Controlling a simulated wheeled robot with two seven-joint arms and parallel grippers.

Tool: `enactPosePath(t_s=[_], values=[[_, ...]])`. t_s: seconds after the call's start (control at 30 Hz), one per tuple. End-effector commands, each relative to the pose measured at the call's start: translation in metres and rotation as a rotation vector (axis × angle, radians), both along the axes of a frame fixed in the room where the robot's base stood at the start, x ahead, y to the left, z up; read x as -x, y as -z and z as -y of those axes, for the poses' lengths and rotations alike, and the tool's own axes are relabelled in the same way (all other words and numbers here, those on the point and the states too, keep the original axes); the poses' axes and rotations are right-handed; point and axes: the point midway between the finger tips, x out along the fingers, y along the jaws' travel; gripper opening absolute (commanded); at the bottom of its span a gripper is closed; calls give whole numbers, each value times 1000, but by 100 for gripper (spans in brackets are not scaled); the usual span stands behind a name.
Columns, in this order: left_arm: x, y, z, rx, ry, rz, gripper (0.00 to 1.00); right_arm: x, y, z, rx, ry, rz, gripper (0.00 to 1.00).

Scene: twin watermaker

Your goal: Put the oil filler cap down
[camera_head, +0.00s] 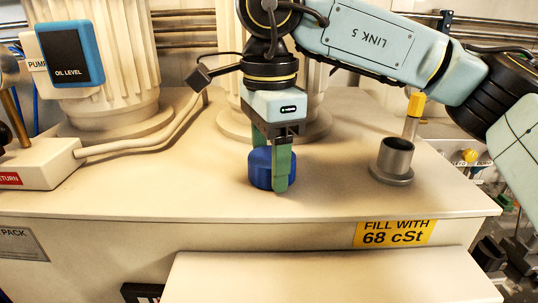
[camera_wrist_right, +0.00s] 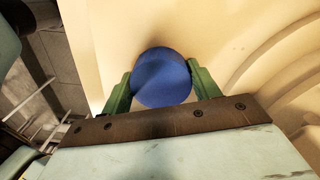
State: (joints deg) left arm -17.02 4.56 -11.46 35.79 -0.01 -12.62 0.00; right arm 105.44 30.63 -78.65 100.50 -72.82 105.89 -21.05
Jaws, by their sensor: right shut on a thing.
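The oil filler cap (camera_head: 260,168) is a blue round cap at the middle of the cream tank top (camera_head: 330,200). My right gripper (camera_head: 281,180) points down with its green fingers shut on the cap. In the right wrist view the cap (camera_wrist_right: 161,78) sits between the two fingers (camera_wrist_right: 160,90). The cap is upright, at or very close to the tank top; I cannot tell whether it touches. The open grey filler neck (camera_head: 395,158) stands to the right of the cap, with nothing on it. My left gripper is not in view.
A yellow-topped dipstick (camera_head: 414,112) stands behind the filler neck. Ribbed cream motor housings (camera_head: 100,50) rise behind, one with a blue oil level gauge (camera_head: 72,53). A return box (camera_head: 38,165) and pipe lie at left. The tank's front edge is clear.

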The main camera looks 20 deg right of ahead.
Motion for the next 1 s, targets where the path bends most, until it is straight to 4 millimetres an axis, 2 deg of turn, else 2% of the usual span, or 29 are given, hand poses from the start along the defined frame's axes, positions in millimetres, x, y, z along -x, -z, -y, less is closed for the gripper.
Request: enactPosePath(t_s=[0.23, 0.27, 0.4, 0.77, 0.87, 1.0], values=[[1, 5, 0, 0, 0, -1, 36, 0, 4, 0, 0, -1, 0, 29], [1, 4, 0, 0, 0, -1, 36, 0, 3, 0, 0, -1, 0, 65], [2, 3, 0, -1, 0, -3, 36, 0, 3, 0, 0, -1, 0, 83], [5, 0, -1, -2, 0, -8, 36, 0, -2, 0, 1, -1, 1, 83], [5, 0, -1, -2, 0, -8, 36, -1, -14, -1, 0, 0, 4, 83], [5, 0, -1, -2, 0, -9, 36, -1, -43, -1, -1, -1, 5, 83]])
